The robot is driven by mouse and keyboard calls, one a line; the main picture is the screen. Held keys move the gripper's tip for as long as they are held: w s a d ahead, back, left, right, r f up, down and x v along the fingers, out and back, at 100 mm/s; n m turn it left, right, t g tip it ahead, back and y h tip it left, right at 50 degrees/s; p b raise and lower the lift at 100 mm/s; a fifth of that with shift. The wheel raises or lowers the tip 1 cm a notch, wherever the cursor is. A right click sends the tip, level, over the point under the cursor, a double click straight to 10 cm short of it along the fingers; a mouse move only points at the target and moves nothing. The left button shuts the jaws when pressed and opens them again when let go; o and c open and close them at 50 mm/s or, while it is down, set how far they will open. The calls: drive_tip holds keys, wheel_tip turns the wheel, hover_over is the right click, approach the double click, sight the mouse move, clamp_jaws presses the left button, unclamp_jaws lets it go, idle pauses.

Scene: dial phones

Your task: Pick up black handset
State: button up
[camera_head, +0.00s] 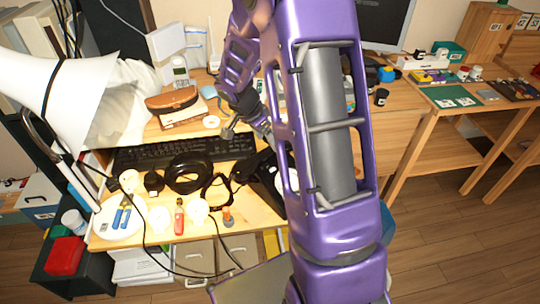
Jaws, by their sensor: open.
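A black phone-like shape (262,178) lies on the right part of the lit desk, partly hidden behind my purple arm. A black bar at its upper left looks like the handset (247,167), but I cannot clearly tell it from the phone body. My gripper (246,131) is small in the view, above the right end of the black keyboard and a little behind the black shape. It is open, with nothing seen between its fingers. It appears apart from the handset.
A black keyboard (165,152) lies behind a coiled black cable (188,174). A white lamp (70,95) stands at left. A brown case (172,100) is at the back. A red-labelled tube (179,217) and white round items line the front edge. Another table (440,120) stands right.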

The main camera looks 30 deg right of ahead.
sight(270, 149)
drive_tip(key=x, duration=0.5)
drive_tip(key=shift+a+f+b, duration=0.1)
drive_tip(key=shift+f+b, duration=0.2)
drive_tip(key=shift+f, duration=0.1)
clamp_jaws()
